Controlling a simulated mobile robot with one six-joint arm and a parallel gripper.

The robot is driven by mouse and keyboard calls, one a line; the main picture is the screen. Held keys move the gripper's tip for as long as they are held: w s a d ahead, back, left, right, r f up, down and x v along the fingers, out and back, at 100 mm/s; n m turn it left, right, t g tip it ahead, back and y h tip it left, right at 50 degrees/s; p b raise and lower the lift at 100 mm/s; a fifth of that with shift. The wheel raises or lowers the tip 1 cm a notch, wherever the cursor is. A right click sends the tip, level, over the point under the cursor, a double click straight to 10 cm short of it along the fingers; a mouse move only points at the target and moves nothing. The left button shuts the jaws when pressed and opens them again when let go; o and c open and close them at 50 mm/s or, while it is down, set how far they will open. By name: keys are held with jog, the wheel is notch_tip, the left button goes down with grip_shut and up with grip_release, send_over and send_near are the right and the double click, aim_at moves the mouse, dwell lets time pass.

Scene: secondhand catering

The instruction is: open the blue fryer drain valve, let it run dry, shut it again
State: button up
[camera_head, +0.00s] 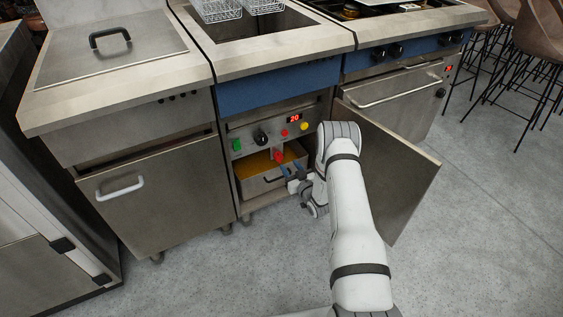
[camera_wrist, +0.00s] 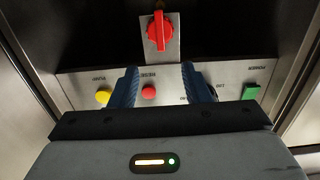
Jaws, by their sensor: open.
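The fryer with the blue front panel (camera_head: 280,87) stands in the middle, its cabinet door (camera_head: 385,170) swung open to the right. Inside, a red valve handle (camera_head: 278,156) sits below the control strip. In the wrist view the red handle (camera_wrist: 159,32) is on a grey plate, just beyond the fingertips. My gripper (camera_head: 291,169) is in front of the cabinet opening; its two blue fingers (camera_wrist: 158,70) are apart with nothing between them. A metal pan (camera_head: 262,186) with yellow-orange contents is below the handle. I cannot make out a stream.
The control strip (camera_head: 247,143) carries a green switch, a black knob, red and yellow buttons and a red display (camera_head: 294,118) reading 20. The open door stands close to the right of my arm. Bare floor (camera_head: 460,230) lies to the right.

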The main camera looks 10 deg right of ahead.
aim_at(280, 155)
jog(key=b+x, duration=0.1)
jog(key=x, duration=0.6)
jog(key=shift+w+a+f+b, duration=0.15)
jog(key=shift+w+f+b, duration=0.05)
jog(key=shift+w+b, duration=0.15)
jog(key=shift+s, duration=0.1)
jog(key=shift+c, duration=0.5)
